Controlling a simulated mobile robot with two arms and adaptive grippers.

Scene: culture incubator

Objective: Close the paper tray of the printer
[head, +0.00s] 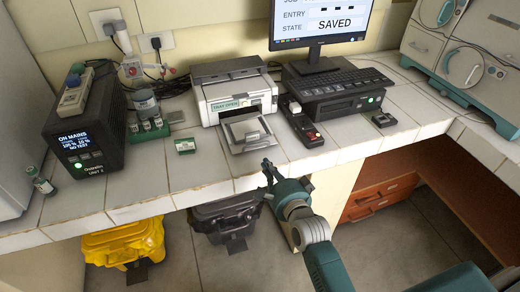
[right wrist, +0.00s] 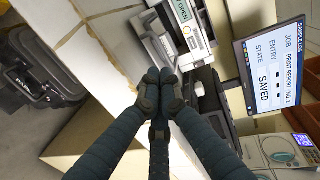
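The white and grey printer (head: 228,88) stands on the tiled counter, its front label reading "TRAY OPEN". Its paper tray (head: 248,134) sticks out from the front toward the counter's front edge. In the right wrist view the tray (right wrist: 158,42) and printer (right wrist: 190,30) lie just beyond the fingertips. My right gripper (head: 268,172) is just in front of the counter edge, below and slightly right of the tray in the picture. In the right wrist view its dark fingers (right wrist: 158,90) are together at the tips, with nothing seen between them. A visible gap to the tray cannot be judged. My left gripper is not in view.
Right of the printer are a small dark device (head: 303,125) and a black unit with a keyboard (head: 335,88); a monitor (head: 318,25) reads "SAVED". Yellow (head: 125,243) and black (head: 228,215) bins stand below the counter.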

